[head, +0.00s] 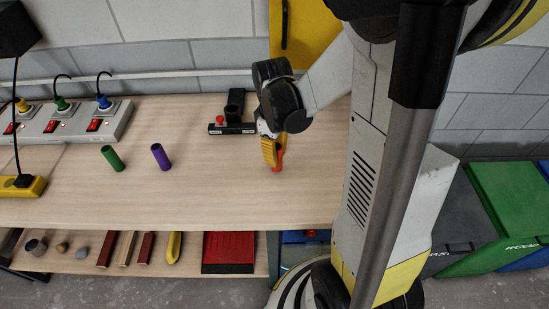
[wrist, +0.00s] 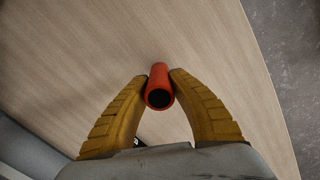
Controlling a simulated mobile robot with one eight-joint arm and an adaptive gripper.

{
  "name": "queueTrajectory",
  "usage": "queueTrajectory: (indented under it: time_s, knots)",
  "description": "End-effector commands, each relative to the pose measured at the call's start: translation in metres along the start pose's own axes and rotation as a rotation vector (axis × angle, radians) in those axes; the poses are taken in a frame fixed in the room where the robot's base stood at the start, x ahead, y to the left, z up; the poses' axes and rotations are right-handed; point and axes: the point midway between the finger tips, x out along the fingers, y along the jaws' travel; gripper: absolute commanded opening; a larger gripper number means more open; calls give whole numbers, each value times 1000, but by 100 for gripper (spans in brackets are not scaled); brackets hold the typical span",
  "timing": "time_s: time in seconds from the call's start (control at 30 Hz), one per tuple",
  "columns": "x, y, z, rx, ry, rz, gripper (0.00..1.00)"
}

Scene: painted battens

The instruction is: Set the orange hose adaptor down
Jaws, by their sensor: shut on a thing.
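The orange hose adaptor (wrist: 159,80) is a short orange tube with a dark open end. In the wrist view it sits between the two yellow fingertips of my gripper (wrist: 160,92), which is shut on it. In the head view my gripper (head: 275,155) points down over the right part of the wooden bench (head: 210,195). The adaptor (head: 280,163) shows there as a small orange piece at the fingertips, partly hidden by them. I cannot tell whether its lower end touches the bench top.
A black fixture with a red button (head: 232,124) is behind my gripper. A socket strip (head: 65,122) lies at the back left. The bench between the purple tube and my gripper is clear.

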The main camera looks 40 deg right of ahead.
Motion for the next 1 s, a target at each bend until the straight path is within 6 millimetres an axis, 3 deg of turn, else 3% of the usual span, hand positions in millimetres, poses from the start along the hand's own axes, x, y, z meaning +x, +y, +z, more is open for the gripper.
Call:
queueTrajectory:
  time_s: [0.03,0.1,0.47,0.5,0.53,0.87,1.0]
  knots:
    - [12,0,-1,0,0,0,0]
    - [18,0,-1,0,0,0,0]
    - [21,0,-1,0,0,0,0]
    - [20,0,-1,0,0,0,34]
    - [20,0,-1,0,0,0,43]
    - [18,0,0,0,0,0,44]
    - [3,0,0,0,0,0,44]
